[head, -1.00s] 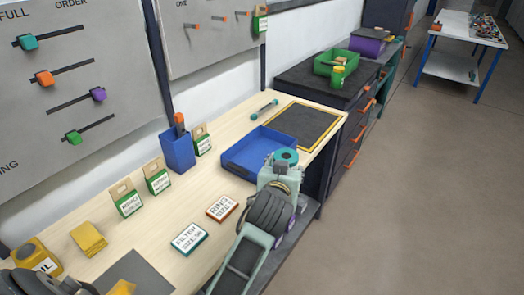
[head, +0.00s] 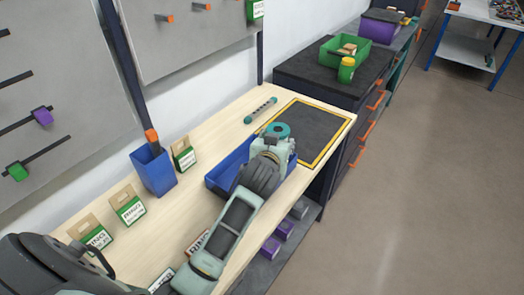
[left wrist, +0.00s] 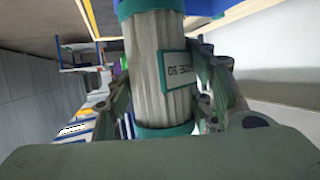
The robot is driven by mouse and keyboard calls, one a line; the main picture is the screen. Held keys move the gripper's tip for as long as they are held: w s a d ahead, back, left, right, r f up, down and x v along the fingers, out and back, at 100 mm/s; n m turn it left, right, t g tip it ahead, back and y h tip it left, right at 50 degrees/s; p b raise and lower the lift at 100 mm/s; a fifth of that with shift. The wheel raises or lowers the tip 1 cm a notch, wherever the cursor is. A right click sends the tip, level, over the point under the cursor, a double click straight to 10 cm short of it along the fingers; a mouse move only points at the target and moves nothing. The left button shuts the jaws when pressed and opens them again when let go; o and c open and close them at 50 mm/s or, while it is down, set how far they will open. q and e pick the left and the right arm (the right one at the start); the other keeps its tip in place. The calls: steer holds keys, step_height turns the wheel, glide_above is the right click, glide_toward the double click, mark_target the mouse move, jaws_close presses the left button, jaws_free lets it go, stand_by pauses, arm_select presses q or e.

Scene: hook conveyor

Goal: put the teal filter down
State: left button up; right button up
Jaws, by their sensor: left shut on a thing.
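The teal filter (head: 277,130) shows its round teal end cap with a dark centre, facing up. In the left wrist view the filter (left wrist: 155,50) is a pale pleated cylinder with teal caps and a small label. My left gripper (head: 270,143) is shut on it, with fingers on both sides in the left wrist view (left wrist: 170,80). In the head view the filter overlaps the right part of the blue tray (head: 216,177) and the near edge of the black mat (head: 308,128). I cannot tell its height above them. My right gripper is not in view.
A blue holder (head: 154,172) and green-and-white boxes (head: 128,207) stand along the wall side. The mat, bordered in yellow, is bare. A dark cabinet (head: 318,76) with a green bin (head: 336,58) stands beyond.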

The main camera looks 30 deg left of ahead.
arm_select(q)
steer(key=shift+w+a+f, duration=0.3)
steer(key=shift+a, duration=0.35)
steer(key=shift+w+a+f, duration=0.25)
steer(key=shift+a, duration=0.35)
steer(key=a+f, duration=0.1)
steer(key=f, duration=0.1)
steer(key=w+a+f+p, duration=0.1)
steer(key=f, duration=0.1)
steer(key=w+a+f, duration=0.1)
steer(key=f, duration=0.1)
steer(key=shift+w+a+f+p, duration=0.15)
steer(key=shift+w+a+p, duration=0.05)
steer(key=shift+a+p, duration=0.2)
steer(key=shift+f, duration=0.45)
steer(key=o, duration=1.3)
steer(key=b+v, duration=0.1)
steer(key=v, duration=1.1)
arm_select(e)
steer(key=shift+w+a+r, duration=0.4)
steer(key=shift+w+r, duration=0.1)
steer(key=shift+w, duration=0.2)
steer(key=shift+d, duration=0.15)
